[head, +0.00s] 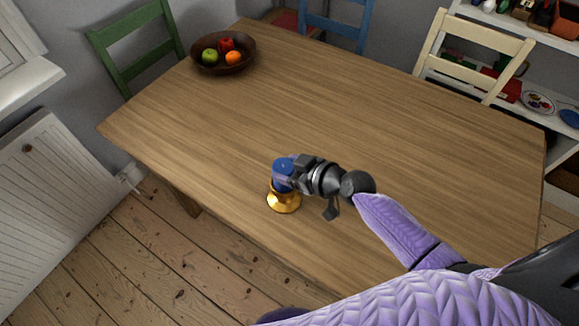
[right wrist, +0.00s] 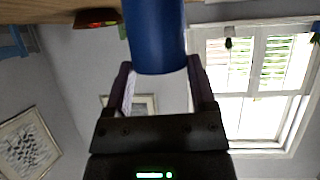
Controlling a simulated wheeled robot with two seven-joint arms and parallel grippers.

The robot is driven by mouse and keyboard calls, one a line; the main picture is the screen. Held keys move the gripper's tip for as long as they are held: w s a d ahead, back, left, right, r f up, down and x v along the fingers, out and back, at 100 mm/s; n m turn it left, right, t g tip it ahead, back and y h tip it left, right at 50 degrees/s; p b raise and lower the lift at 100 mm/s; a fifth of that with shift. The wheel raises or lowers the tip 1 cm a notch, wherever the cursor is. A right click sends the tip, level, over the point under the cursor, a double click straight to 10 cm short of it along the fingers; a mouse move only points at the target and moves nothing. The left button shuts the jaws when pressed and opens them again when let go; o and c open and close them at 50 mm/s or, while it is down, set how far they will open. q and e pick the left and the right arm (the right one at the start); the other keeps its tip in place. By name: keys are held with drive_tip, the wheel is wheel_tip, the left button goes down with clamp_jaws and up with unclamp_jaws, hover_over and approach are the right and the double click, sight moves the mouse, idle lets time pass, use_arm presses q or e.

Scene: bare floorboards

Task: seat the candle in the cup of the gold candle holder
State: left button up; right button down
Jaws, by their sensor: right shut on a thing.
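The blue candle (head: 282,179) is upright near the front edge of the wooden table. My right gripper (head: 292,170) is shut on it, reaching in from the right. In the right wrist view the candle (right wrist: 155,35) stands between the two fingers, and its other end runs out of the top of the picture. The gold candle holder (head: 284,203) stands on the table directly below the candle. The candle's lower end meets or overlaps the holder's top in the head view; I cannot tell whether it is inside the cup. My left gripper is not in view.
A brown bowl (head: 200,66) with fruit stands at the table's far left corner. The rest of the tabletop (head: 380,130) is clear. Green (head: 126,48), blue (head: 337,24) and cream (head: 474,48) chairs stand around the table. A shelf is at the upper right.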

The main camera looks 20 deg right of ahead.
unclamp_jaws()
